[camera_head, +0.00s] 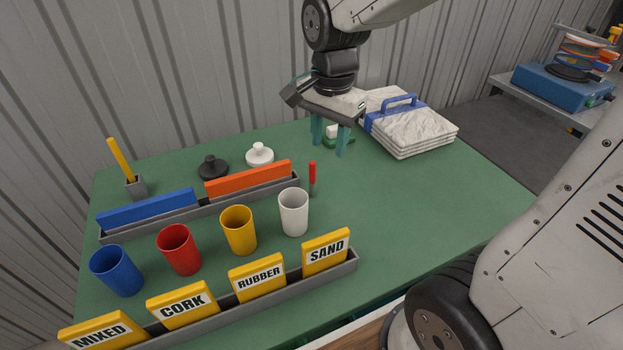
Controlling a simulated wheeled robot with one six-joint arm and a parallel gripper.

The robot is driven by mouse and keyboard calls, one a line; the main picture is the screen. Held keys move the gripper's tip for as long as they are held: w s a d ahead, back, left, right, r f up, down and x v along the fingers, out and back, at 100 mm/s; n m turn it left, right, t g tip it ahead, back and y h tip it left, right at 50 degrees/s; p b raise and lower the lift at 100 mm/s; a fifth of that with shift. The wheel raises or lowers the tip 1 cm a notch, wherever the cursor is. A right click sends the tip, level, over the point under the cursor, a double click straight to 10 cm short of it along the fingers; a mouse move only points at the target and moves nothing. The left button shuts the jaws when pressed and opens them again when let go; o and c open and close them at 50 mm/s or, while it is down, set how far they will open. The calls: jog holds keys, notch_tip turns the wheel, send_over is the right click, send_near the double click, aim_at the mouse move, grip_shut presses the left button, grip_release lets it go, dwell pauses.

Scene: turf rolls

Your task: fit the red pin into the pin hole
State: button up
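A red pin (312,174) stands upright on the green table beside the right end of the grey rack. Its lower part looks grey, and I cannot tell what it rests in. I cannot make out a pin hole. My gripper (330,148) points down over the back of the table, above and behind the pin. Its two teal fingers are apart, with no pin between them. A small white and green object (333,131) shows behind and between the fingers; I cannot tell whether they touch it.
The rack (245,195) holds a blue board (147,209) and an orange board (248,179). Several cups stand in front, one white (293,212). Labelled yellow cards (325,252) line the front. A white stack (415,132) lies back right. The table's right part is clear.

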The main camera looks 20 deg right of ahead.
aim_at(313, 163)
jog(key=w+f+m, duration=0.2)
jog(key=w+a+f+m, duration=0.1)
jog(key=w+f, duration=0.1)
jog(key=shift+w+f+m, duration=0.1)
jog(key=shift+w+m, duration=0.3)
notch_tip(313, 163, down, 8)
jog(key=shift+a+r, duration=0.1)
jog(key=shift+r, duration=0.05)
grip_shut()
